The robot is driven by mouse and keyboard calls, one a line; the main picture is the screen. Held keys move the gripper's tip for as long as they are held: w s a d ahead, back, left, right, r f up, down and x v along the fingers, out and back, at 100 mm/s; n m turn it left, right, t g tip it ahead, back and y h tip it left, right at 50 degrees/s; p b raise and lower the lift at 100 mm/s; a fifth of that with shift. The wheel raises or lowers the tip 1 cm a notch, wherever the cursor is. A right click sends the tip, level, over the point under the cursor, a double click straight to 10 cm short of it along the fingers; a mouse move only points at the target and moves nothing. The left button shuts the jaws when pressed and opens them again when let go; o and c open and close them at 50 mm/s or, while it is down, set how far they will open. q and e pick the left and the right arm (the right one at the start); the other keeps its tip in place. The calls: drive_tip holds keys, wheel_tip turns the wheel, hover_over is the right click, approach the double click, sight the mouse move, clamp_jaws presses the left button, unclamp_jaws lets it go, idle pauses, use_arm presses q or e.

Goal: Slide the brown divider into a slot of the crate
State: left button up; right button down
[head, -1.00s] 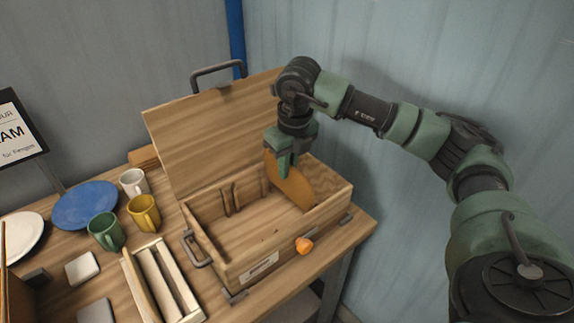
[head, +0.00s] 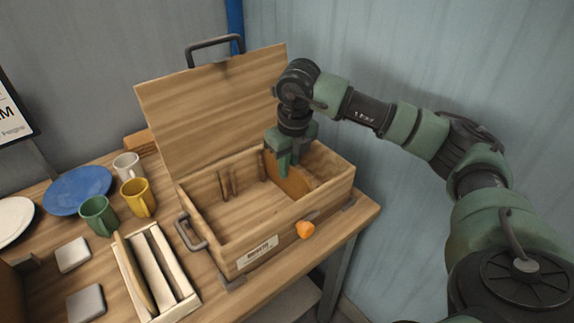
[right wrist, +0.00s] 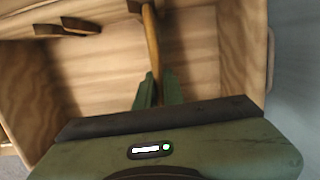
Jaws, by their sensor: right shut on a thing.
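The wooden crate (head: 222,252) stands on the table with its lid (head: 215,110) raised at the back. The brown divider (head: 291,183) is upright inside the crate, near its right end, running from back to front. My right gripper (head: 287,168) is shut on the divider's top edge, above the crate. In the right wrist view the divider (right wrist: 151,40) runs up from between the fingertips (right wrist: 157,90) toward the slot strips on a wall. Whether its edge sits in a slot cannot be told. My left gripper is out of view.
A narrow wooden rack (head: 155,272) stands left of the crate. Green (head: 98,215) and yellow (head: 138,197) mugs, a white mug (head: 128,167), a blue plate (head: 78,190) and grey blocks (head: 73,254) are on the left. A wall stands close on the right.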

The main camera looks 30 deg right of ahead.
drive_tip(key=shift+f, duration=0.35)
drive_tip(key=c, duration=1.5)
unclamp_jaws()
drive_tip(key=shift+o, duration=0.2)
drive_tip(key=shift+r, duration=0.1)
drive_tip(key=r, duration=0.2)
drive_tip(key=r+b, duration=0.1)
drive_tip(key=r, duration=0.2)
drive_tip(key=s+r, duration=0.1)
drive_tip(key=r, duration=0.1)
drive_tip(key=shift+s+r, duration=0.1)
drive_tip(key=shift+r, duration=0.2)
